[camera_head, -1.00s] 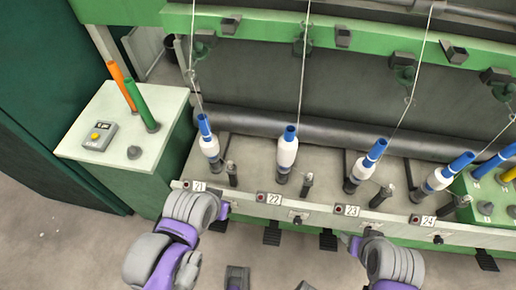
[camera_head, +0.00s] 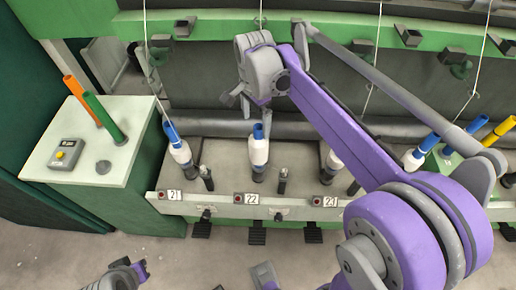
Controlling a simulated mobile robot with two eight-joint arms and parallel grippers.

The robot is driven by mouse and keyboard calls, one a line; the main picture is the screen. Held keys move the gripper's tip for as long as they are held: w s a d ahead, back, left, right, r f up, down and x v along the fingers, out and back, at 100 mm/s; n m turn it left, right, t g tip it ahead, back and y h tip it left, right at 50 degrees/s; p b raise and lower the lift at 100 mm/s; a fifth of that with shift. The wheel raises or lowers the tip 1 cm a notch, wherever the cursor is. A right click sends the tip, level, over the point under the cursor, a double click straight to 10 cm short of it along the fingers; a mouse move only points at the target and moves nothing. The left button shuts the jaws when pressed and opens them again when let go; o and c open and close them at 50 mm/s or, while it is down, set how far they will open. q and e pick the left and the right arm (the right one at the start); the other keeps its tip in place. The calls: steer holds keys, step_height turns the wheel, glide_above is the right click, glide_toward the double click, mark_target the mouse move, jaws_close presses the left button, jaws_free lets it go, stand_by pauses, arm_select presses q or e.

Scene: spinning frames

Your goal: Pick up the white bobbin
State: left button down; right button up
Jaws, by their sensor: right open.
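My right gripper (camera_head: 244,104) is open and empty, pointing down just above and slightly left of the blue tube top of the bobbin by label 22. It looks apart from the tube. Parts of my left arm show at the bottom edge; its gripper (camera_head: 264,274) appears there, cut off, its jaws unclear.
A green cabinet (camera_head: 60,165) at left carries an orange tube (camera_head: 82,98), a green tube (camera_head: 104,118) and a small grey box (camera_head: 65,153). Threads hang from the green rail (camera_head: 215,52). Short dark posts stand between the bobbins. A grey roller lies behind them.

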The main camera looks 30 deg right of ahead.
mark_target(259, 138)
steer(key=f, duration=0.8)
steer(key=shift+s+d+b, duration=0.35)
steer(key=shift+b, duration=0.05)
steer(key=shift+r, duration=0.1)
jaws_close()
